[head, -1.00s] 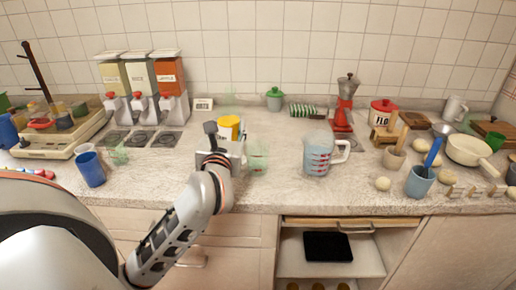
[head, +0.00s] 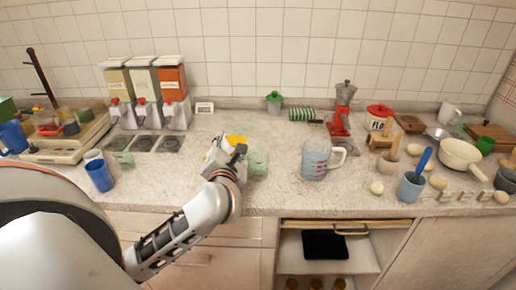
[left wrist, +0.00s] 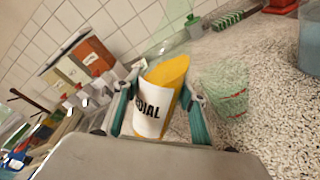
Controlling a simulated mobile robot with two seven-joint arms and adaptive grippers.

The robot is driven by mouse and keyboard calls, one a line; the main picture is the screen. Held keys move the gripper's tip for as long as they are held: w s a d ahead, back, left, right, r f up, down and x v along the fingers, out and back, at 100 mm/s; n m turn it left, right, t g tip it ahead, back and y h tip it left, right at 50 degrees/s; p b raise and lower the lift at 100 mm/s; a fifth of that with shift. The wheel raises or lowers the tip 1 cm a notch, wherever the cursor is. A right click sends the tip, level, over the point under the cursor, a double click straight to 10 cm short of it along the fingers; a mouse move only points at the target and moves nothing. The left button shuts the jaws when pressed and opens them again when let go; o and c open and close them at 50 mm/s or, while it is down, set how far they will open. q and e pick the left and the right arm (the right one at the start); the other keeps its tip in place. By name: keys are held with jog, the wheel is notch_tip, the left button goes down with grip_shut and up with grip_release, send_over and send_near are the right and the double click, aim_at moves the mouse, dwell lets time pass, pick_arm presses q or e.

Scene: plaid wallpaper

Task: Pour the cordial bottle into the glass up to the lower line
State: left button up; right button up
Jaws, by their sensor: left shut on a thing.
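The cordial bottle is yellow with a white label and dark letters; it shows in the left wrist view (left wrist: 152,110) and partly in the head view (head: 236,139). My left gripper (head: 238,152) is shut around it, with a finger on each side in the left wrist view (left wrist: 160,108). The bottle is tilted to the right, toward the glass. The glass (head: 259,166) is greenish and see-through, upright on the counter just right of my gripper. Reddish line marks show on it in the left wrist view (left wrist: 232,97). I cannot make out a stream or the liquid level. My right gripper is out of view.
A measuring jug (head: 315,161) with red marks stands right of the glass, with bare counter between. Dispensers (head: 145,90) stand at the back left, and a blue cup (head: 99,176) is at the left front. A red moka pot (head: 341,115) stands behind the jug.

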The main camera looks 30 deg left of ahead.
pick_arm(q)
jog(key=shift+s+a+f+m+g+b, duration=0.2)
jog(key=shift+f+m, duration=0.25)
jog(key=shift+f, duration=0.15)
jog(key=shift+s+a+f+m+g+b, duration=0.1)
jog(key=shift+s+a+f+m+b, duration=0.1)
jog(key=shift+f+m, duration=0.3)
jog(key=shift+s+a+r+m+p, duration=0.1)
jog(key=shift+a+r+m+p, duration=0.3)
jog(key=shift+p, duration=0.6)
jog(key=shift+s+d+r+m+y, duration=0.1)
jog(key=shift+s+r+m+y, duration=0.05)
jog(key=shift+m+y, duration=0.2)
jog(key=shift+r+p, duration=0.1)
jog(key=shift+p, duration=0.45)
jog(key=shift+s+a+r+m+p, duration=0.1)
jog(key=shift+a+r+m+p, duration=0.1)
jog(key=shift+m+p, duration=0.45)
jog(key=shift+f+m+g, duration=0.1)
jog(key=shift+m+g, duration=0.15)
jog(key=shift+g, duration=0.05)
jog(key=shift+s+a+m, duration=0.15)
jog(key=shift+m, duration=0.25)
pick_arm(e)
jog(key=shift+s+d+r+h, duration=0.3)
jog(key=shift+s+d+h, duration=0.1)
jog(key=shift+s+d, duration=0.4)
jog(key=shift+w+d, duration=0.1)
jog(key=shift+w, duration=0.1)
